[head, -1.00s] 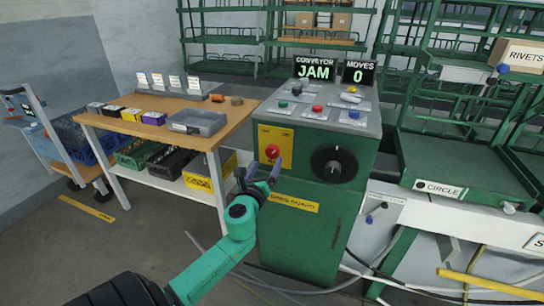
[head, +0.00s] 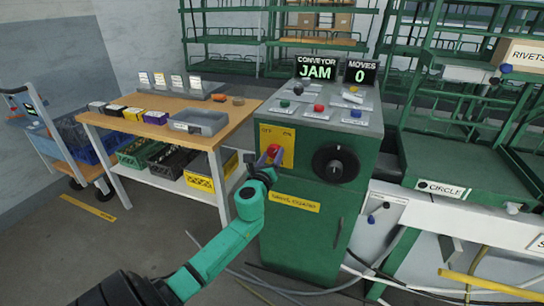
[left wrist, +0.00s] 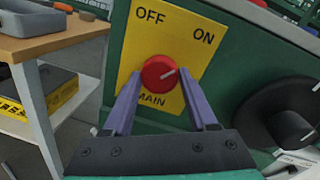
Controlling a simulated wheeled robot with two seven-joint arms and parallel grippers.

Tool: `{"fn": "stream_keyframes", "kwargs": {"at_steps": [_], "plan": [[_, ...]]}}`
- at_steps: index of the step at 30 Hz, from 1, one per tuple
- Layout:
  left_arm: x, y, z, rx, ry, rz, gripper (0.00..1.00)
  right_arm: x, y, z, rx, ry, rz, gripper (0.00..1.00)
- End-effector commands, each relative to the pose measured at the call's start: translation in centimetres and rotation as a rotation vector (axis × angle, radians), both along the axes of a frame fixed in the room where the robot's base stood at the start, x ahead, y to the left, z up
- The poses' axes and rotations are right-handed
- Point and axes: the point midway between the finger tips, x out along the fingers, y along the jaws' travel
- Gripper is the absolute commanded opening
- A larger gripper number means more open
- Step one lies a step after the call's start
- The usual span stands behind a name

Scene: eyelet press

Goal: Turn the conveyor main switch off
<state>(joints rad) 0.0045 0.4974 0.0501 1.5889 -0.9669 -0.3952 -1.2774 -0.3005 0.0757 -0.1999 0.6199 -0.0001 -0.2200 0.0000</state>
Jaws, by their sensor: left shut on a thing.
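The main switch is a red round knob (head: 274,150) on a yellow plate (head: 286,135) on the front of the green cabinet (head: 300,187). In the left wrist view the knob (left wrist: 159,72) has a pale pointer line aimed right and slightly up, roughly towards ON. The plate (left wrist: 150,42) reads OFF at upper left, ON at upper right and MAIN below. My left gripper (head: 268,160) has its two purple fingers on either side of the knob and is shut on it. My right gripper is not in view.
A large black dial (head: 335,164) is right of the switch. Buttons sit on the cabinet top beneath a display (head: 316,70) reading CONVEYOR JAM; another (head: 361,72) reads MOVES 0. A wooden table (head: 221,137) with a grey tray (head: 198,121) stands left. Cables lie on the floor.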

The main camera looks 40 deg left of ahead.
Motion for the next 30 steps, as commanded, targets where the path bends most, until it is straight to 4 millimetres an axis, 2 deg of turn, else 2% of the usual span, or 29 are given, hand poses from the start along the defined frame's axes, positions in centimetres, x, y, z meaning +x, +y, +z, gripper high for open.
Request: {"fn": "stream_keyframes", "kwargs": {"at_steps": [11,30], "plan": [[0.0,0.0,0.1,-0.153,-0.052,0.002,0.03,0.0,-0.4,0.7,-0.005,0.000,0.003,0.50],[-0.1,0.1,0.2,-0.711,-0.245,0.002,0.03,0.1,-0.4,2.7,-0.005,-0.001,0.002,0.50]]}}
